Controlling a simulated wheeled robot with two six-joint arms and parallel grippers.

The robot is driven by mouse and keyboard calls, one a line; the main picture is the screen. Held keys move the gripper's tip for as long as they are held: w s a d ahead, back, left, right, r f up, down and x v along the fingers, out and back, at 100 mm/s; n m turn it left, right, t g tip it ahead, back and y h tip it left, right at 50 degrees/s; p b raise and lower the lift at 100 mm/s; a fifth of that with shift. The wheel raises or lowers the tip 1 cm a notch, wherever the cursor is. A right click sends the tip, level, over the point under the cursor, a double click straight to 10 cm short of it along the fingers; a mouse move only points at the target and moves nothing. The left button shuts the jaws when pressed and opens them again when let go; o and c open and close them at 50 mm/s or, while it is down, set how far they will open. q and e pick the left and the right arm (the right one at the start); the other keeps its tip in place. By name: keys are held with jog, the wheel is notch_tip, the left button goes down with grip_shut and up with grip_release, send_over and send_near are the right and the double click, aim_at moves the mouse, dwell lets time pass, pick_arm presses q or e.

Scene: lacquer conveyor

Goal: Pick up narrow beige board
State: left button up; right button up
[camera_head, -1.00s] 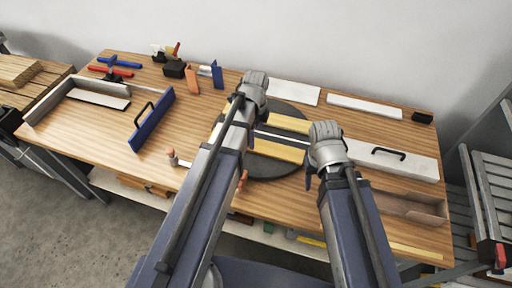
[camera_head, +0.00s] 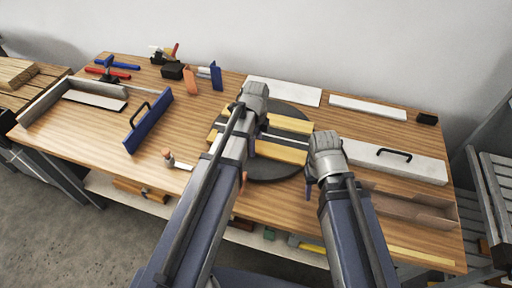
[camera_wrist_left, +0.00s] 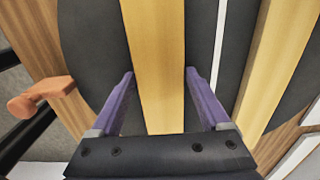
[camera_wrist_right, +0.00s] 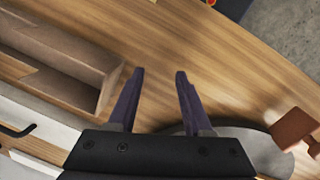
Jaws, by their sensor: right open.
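Two yellowish-beige boards lie on a dark round disc (camera_head: 272,172) on the workbench, a front one (camera_head: 283,153) and a back one (camera_head: 290,124), with a thin pale strip between them. I cannot tell for certain which is the narrow beige board. My left gripper (camera_head: 247,147) is over the disc, hiding part of the boards. In the left wrist view, its open fingers (camera_wrist_left: 160,92) stand on either side of a beige board (camera_wrist_left: 157,60), with gaps to both edges. My right gripper (camera_head: 316,184) is open and empty at the disc's right edge; its fingers (camera_wrist_right: 160,90) are over bare wood.
A white panel with a black handle (camera_head: 395,160) and an open brown box (camera_head: 410,207) lie at right. White boards (camera_head: 284,92) lie along the back. A blue handled panel (camera_head: 150,121), clamps (camera_head: 112,66) and a small tool (camera_head: 170,158) are at left.

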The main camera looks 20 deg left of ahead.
pick_arm(q)
jog(key=c, duration=1.2)
jog(key=shift+r, duration=0.15)
pick_arm(e)
jog(key=shift+r, duration=0.15)
pick_arm(q)
notch_tip(320, 180, up, 10)
jog(key=p, duration=1)
pick_arm(e)
notch_tip(320, 180, up, 10)
